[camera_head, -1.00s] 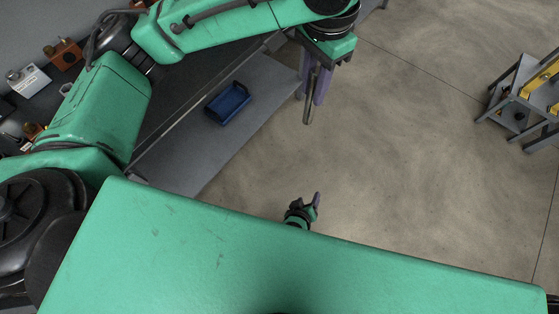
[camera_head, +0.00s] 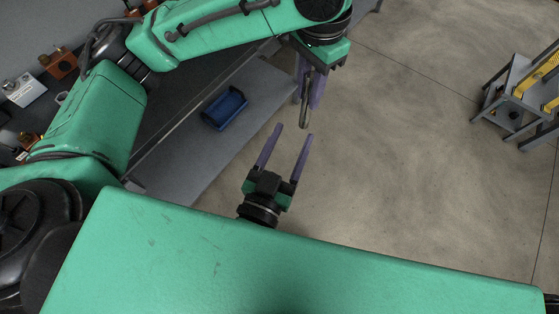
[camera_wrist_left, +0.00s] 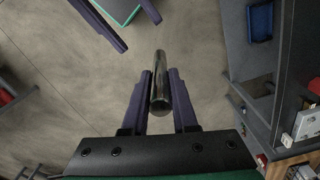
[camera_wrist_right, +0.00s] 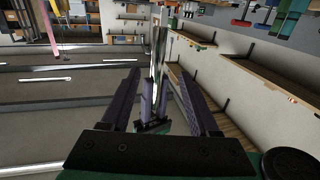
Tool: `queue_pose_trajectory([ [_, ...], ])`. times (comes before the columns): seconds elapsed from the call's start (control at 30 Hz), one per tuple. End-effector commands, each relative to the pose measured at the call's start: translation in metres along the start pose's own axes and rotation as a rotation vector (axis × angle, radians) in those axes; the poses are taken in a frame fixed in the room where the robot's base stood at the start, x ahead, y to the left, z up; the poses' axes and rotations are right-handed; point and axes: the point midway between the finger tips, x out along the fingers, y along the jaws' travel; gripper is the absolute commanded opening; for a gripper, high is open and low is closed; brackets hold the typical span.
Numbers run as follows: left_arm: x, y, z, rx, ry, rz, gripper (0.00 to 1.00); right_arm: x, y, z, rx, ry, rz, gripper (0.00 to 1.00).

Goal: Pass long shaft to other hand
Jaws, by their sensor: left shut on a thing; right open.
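The long shaft (camera_head: 304,115) is a smooth metallic rod. My left gripper (camera_head: 311,98) is shut on it, and the shaft sticks out past the fingertips. In the left wrist view the shaft (camera_wrist_left: 160,75) lies between the two purple fingers (camera_wrist_left: 161,76). My right gripper (camera_head: 289,131) is open and empty, below and slightly left of the shaft's lower end in the head view. In the right wrist view the shaft (camera_wrist_right: 158,55) shows between the spread fingers (camera_wrist_right: 155,72), apart from them, with my left gripper (camera_wrist_right: 154,105) behind.
A grey workbench runs along the left, with a blue bin (camera_head: 224,107) on its lower shelf. A grey stand with yellow parts (camera_head: 520,95) is at the right. Open concrete floor lies around and below both grippers.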

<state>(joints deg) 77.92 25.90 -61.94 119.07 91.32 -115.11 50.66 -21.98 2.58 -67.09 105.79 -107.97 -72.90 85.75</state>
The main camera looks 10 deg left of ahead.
Motion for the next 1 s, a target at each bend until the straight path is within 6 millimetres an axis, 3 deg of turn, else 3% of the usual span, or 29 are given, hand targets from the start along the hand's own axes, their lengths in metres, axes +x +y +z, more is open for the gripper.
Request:
queue_pose_trajectory([
  [0.1, -0.001, 0.0, 0.0, 0.0, 0.002, 0.0, 0.0, 0.027, 0.0, -0.001, 0.001, 0.002, 0.001, 0.61],
  [0.23, -0.001, 0.0, 0.0, 0.0, 0.002, 0.0, 0.0, 0.046, 0.0, 0.0, -0.002, 0.0, 0.001, 0.61],
  [0.57, -0.001, 0.0, 0.0, 0.0, 0.002, 0.0, 0.0, 0.054, 0.0, 0.001, -0.003, -0.002, -0.001, 0.61],
  [0.7, -0.001, 0.0, 0.0, 0.0, 0.002, 0.0, 0.0, 0.054, 0.0, 0.001, -0.003, -0.002, -0.002, 0.08],
  [0.73, -0.001, 0.0, 0.0, 0.0, 0.002, 0.0, 0.0, 0.054, 0.0, 0.001, -0.003, -0.002, -0.002, 0.0],
  [1.0, -0.001, 0.001, -0.001, 0.002, 0.004, 0.004, 0.0, 0.053, -0.002, 0.001, -0.003, -0.002, -0.007, 0.0],
])
